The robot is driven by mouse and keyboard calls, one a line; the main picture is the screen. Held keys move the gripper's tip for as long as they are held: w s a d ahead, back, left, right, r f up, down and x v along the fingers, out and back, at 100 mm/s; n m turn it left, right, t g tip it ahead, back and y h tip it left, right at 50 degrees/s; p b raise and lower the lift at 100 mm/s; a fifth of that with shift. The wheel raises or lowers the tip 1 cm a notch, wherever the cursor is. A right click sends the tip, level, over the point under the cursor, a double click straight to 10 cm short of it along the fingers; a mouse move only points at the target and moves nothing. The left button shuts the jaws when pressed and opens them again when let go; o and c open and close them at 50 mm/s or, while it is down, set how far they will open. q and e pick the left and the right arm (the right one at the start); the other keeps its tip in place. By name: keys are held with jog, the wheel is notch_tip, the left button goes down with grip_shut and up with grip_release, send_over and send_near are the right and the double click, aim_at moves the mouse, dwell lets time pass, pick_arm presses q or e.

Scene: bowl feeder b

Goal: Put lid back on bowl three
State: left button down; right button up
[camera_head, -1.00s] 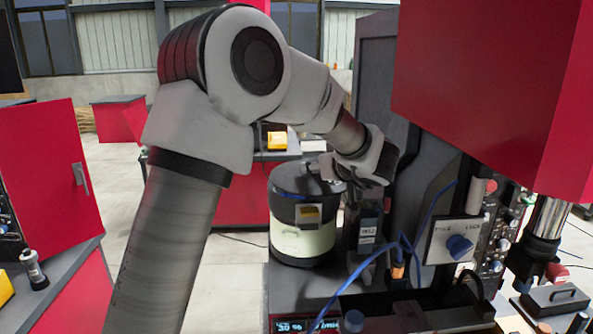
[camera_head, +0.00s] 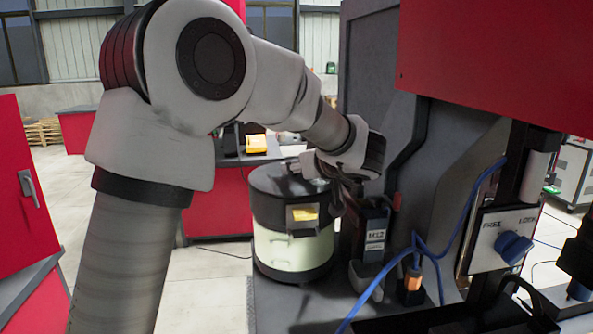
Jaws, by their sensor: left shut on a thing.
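The bowl (camera_head: 290,250) is a cream drum with a black upper band and a small yellow label on its front. Its black lid (camera_head: 272,182) lies flat over the top, with no clear gap showing from this side. My left gripper (camera_head: 314,167) reaches in from the right of the lid, low over its top, and is shut on the lid's grip. The fingertips are small and partly hidden by my wrist, so the exact hold is hard to see. My right gripper is not in view.
A dark labelled box (camera_head: 373,235) stands close to the right of the bowl. Blue cables (camera_head: 424,252) and a panel with a blue knob (camera_head: 513,246) are further right. A red housing (camera_head: 490,60) overhangs the upper right. Open floor lies left of the bowl.

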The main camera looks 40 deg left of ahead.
pick_arm(q)
jog(key=shift+d, duration=0.15)
jog(key=shift+f, duration=0.2)
jog(key=c, duration=0.8)
grip_release()
jog(key=shift+a+f, duration=0.1)
jog(key=shift+a, duration=0.1)
jog(key=shift+w+a, duration=0.1)
jog(key=shift+w, duration=0.05)
jog(key=shift+d+r, duration=0.3)
jog(key=shift+r, duration=0.15)
jog(key=b+v, duration=0.1)
jog(key=v, duration=1)
jog(key=shift+d, duration=0.2)
